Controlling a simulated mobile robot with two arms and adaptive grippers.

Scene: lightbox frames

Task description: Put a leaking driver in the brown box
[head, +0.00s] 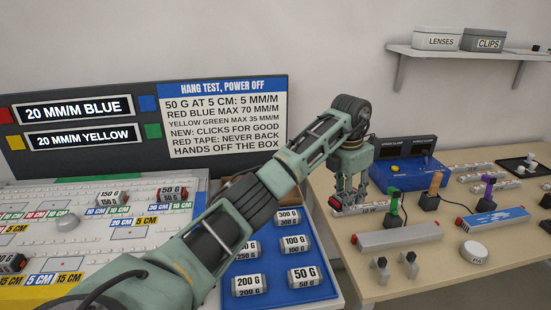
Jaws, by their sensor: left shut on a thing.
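My left gripper (349,201) reaches over the right table from the left and points down. It is shut on a small pale bar-shaped driver (372,210) with a red end and a label that seems to read 10 W. The fingers hide part of it, and I cannot tell whether it touches the table. A brown edge (232,182), perhaps of the brown box, shows behind my left arm, mostly hidden. Another grey bar-shaped unit (398,237) and a blue one (497,218) lie on the right table. My right gripper is out of view.
A blue tray (270,272) of labelled weights stands below my arm. A blue power unit (407,172) and upright coloured connectors (393,204) are near the gripper. A dark sign board (80,165) stands behind the left bench.

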